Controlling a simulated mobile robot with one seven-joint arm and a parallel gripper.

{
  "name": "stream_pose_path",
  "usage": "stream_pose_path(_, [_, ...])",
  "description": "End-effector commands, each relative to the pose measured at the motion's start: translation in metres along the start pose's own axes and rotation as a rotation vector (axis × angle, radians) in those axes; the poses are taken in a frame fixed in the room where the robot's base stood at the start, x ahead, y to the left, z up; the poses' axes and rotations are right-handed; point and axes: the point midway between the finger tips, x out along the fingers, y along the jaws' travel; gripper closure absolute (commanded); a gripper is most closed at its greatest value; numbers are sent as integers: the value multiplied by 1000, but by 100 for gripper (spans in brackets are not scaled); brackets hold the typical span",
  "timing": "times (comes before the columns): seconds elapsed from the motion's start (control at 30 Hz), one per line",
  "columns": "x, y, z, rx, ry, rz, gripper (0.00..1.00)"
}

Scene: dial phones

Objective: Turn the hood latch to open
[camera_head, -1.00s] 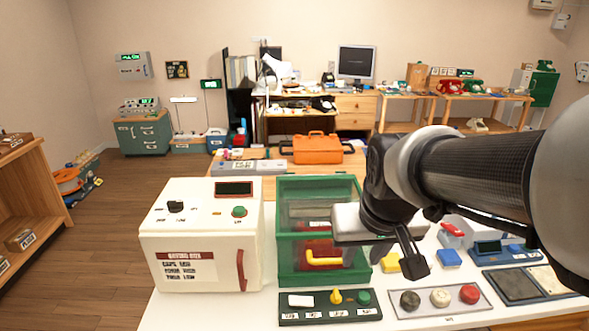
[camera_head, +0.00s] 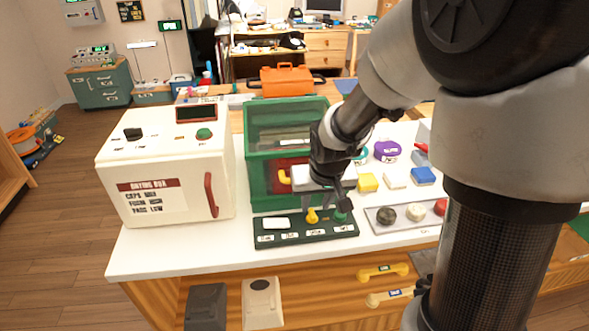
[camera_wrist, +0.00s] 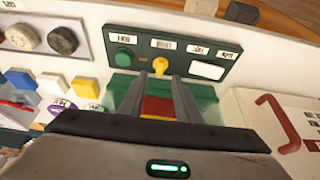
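The green hood (camera_head: 262,108) stands on the white counter, with clear panels and a yellow handle (camera_head: 284,177) on its front. A dark green control panel (camera_head: 290,238) lies before it, with a small upright yellow knob (camera_head: 312,217), probably the latch, a green button (camera_head: 341,217) and a white plate (camera_head: 277,223). My gripper (camera_head: 326,204) is low over the panel, just behind the knob. In the wrist view, its two fingers (camera_wrist: 161,82) are open and apart, and the yellow knob (camera_wrist: 160,65) shows between and beyond their tips. I cannot tell whether they touch it.
The white drying box (camera_head: 165,165) stands left of the hood. A grey tray (camera_head: 395,218) with round black, white and red knobs lies right of the panel. Yellow, white and blue blocks sit behind that tray. Bare counter lies before the panel.

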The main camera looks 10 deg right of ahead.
Motion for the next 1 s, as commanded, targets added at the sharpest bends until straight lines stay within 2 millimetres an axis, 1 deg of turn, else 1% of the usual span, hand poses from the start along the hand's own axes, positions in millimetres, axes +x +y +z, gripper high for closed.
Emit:
stream_pose_path(0.03, [14,-1,1,-3,-2,-1,70])
stream_pose_path(0.1, [26,-1,1,-1,-2,-1,70])
stream_pose_path(0.2, [39,0,1,-3,-1,0,70])
stream_pose_path(0.3, [48,-1,0,-1,-1,-1,70])
stream_pose_path(0.43, [53,0,-1,-1,2,0,70])
stream_pose_path(0.67, [53,0,-1,-1,2,0,70])
stream_pose_path(0.7, [53,0,-1,-1,1,0,71])
stream_pose_path(0.87, [53,0,-1,-1,1,0,98])
stream_pose_path(0.9, [53,0,-1,-1,1,0,100])
stream_pose_path(1.0, [53,0,-1,-1,1,0,100])
